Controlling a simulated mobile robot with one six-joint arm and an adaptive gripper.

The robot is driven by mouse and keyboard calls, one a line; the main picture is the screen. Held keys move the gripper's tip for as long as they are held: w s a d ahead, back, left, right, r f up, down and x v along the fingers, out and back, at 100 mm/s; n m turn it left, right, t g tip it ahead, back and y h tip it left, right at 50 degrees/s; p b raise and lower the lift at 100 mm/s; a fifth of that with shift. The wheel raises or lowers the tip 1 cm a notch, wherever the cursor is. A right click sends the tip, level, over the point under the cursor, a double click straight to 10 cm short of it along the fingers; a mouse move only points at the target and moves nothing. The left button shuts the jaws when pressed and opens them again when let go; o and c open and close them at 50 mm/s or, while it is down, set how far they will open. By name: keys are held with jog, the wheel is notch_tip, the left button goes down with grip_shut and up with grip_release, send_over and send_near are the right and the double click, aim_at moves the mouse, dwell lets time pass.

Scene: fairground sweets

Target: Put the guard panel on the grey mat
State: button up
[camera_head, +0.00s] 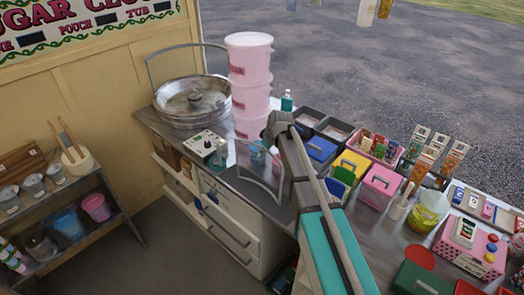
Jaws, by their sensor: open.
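A clear panel with a thin grey frame (279,172), which looks like the guard panel, stands upright on the counter, left of my arm. A second curved clear guard with a grey rim (148,72) rises behind the round metal floss pan. I cannot make out the grey mat apart from the dark grey counter top. My arm crosses the middle of the view from the bottom edge and hides part of the counter. My gripper does not show, and nothing is seen holding the panel.
The metal pan (193,101), a control box (208,146) and stacked pink tubs (250,85) stand around the panel. Bins, a pink box (380,187) and many small goods crowd the counter at right. A shelf unit (66,205) stands at left, with open floor (160,255) between.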

jog(key=shift+p+v, duration=4.8)
jog(key=shift+v, duration=0.6)
jog(key=s+d+m+g+h, duration=0.1)
jog(key=s+d+m, duration=0.4)
jog(key=s+d, duration=0.4)
jog(key=s+d+f+m+g+h, duration=0.1)
jog(key=s+d+m+h, duration=0.1)
jog(key=s+d+m, duration=0.3)
jog(key=s+d, duration=0.4)
jog(key=s, duration=0.5)
jog(key=shift+s+d+f+m+g, duration=0.2)
jog(key=shift+s+d+m+g, duration=0.1)
jog(key=shift+s+g, duration=0.1)
jog(key=shift+a, duration=0.1)
notch_tip(320, 180, down, 12)
jog(key=b, duration=1.1)
jog(key=shift+b, duration=0.4)
